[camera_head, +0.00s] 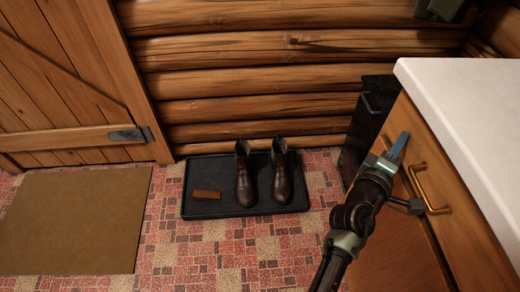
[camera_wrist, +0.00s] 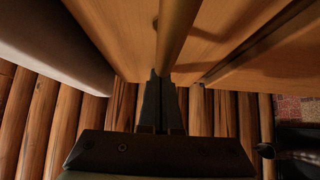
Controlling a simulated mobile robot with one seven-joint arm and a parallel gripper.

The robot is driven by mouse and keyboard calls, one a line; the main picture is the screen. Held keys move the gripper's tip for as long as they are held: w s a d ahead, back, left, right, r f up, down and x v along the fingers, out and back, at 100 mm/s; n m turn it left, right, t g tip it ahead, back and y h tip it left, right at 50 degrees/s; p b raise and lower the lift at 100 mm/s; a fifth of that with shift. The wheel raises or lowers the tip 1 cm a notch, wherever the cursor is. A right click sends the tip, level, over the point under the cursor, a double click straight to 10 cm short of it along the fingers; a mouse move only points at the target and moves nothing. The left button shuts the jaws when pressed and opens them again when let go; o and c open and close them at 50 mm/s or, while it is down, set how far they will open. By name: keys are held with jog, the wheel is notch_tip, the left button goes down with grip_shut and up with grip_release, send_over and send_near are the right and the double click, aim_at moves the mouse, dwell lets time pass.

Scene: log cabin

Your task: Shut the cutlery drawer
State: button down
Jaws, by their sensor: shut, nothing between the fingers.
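The cutlery drawer (camera_head: 428,152) is the wooden front under the white counter, with a brass bar handle (camera_head: 430,190). In the wrist view its wooden front (camera_wrist: 120,30) fills the upper part, with the handle (camera_wrist: 176,30) running down the middle. I cannot tell how far the drawer stands out from the cabinet. My gripper (camera_head: 400,142) is shut and empty, close to the drawer front and beyond the handle. In the wrist view the closed fingertips (camera_wrist: 160,76) are near the handle's lower end; contact is not clear.
The white countertop (camera_head: 470,95) overhangs at the right. A dark unit (camera_head: 355,140) with a handle stands beyond the cabinet against the log wall. Boots (camera_head: 262,175) and a brown block (camera_head: 207,195) sit on a black tray (camera_head: 235,212). A brown mat (camera_head: 75,220) lies by the door (camera_head: 65,80).

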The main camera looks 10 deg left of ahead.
jog(key=shift+d+r, duration=0.1)
jog(key=shift+d, duration=0.25)
